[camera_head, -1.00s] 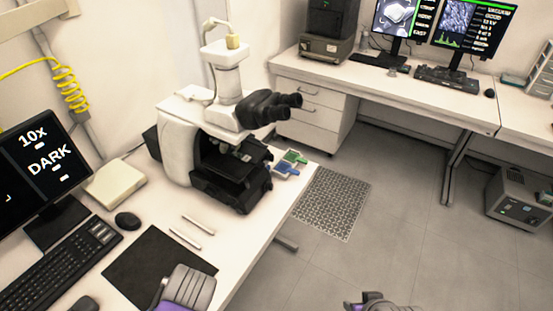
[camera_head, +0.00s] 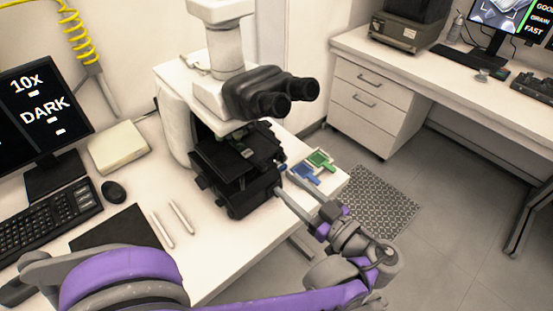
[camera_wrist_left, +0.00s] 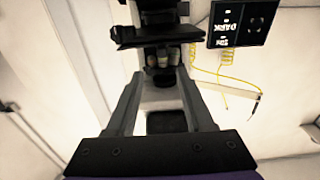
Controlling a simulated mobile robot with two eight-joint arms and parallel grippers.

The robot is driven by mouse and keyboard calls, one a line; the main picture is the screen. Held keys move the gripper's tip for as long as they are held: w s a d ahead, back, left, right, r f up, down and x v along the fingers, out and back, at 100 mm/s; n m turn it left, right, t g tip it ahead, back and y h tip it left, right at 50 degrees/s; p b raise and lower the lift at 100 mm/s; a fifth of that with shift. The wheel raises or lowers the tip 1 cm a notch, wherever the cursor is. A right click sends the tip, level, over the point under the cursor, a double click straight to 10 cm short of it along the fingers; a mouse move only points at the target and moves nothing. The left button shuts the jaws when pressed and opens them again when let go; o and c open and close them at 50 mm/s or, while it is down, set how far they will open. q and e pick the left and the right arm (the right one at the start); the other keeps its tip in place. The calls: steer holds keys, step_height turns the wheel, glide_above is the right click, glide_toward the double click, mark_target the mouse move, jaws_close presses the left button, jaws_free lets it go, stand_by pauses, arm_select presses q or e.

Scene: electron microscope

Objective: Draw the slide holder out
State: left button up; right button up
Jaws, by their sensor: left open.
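The white microscope (camera_head: 222,95) stands on the left desk, with black eyepieces facing right. Its black stage (camera_head: 240,155) sits under the head; the stage also shows in the left wrist view (camera_wrist_left: 155,38). I cannot clearly pick out the slide holder from the dark stage parts. My left gripper (camera_head: 283,184) is open and empty, at the right side of the stage, its fingers pointing left toward it. In the left wrist view the two spread fingers (camera_wrist_left: 160,78) have nothing held between them. Whether a fingertip touches the stage I cannot tell. My right gripper is out of view.
A blue piece (camera_head: 304,173) and a green piece (camera_head: 320,160) lie on the desk just beyond my left gripper. Two white sticks (camera_head: 172,224), a mouse (camera_head: 114,191) and a keyboard (camera_head: 48,216) lie on the desk. Open floor lies to the right.

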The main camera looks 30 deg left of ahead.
mark_target(265, 167)
arm_select(q)
steer(key=x, duration=1)
steer(key=shift+s+a+r, duration=0.1)
steer(key=shift+a, duration=0.2)
jaws_close()
stand_by(1.0)
